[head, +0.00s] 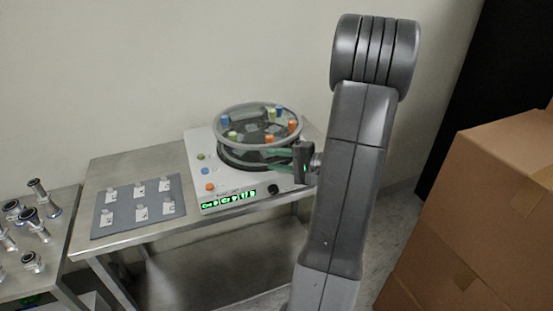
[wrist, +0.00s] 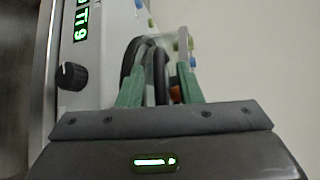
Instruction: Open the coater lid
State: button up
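The coater (head: 222,195) is a white box with a lit green display on its front, standing on the metal table. Its round, see-through lid (head: 250,121) with a grey rim lies level above a dark ring-shaped bowl (head: 235,157). My gripper (head: 280,160) is at the right front side of the lid, at rim height. In the wrist view its two green fingers (wrist: 160,88) stand apart, with a dark curved rim between them. Gaps seem to show beside the rim, so the fingers look open around it. Exact contact is hard to see.
Small coloured pieces (head: 292,125) show at the lid. A grey tray (head: 120,214) with several small cards lies left of the coater. Metal fittings (head: 38,190) stand on a lower left table. Cardboard boxes (head: 495,190) are stacked at the right. A wall is close behind.

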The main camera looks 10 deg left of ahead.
jog(key=shift+a, duration=0.1)
grip_shut()
jog(key=shift+r, duration=0.1)
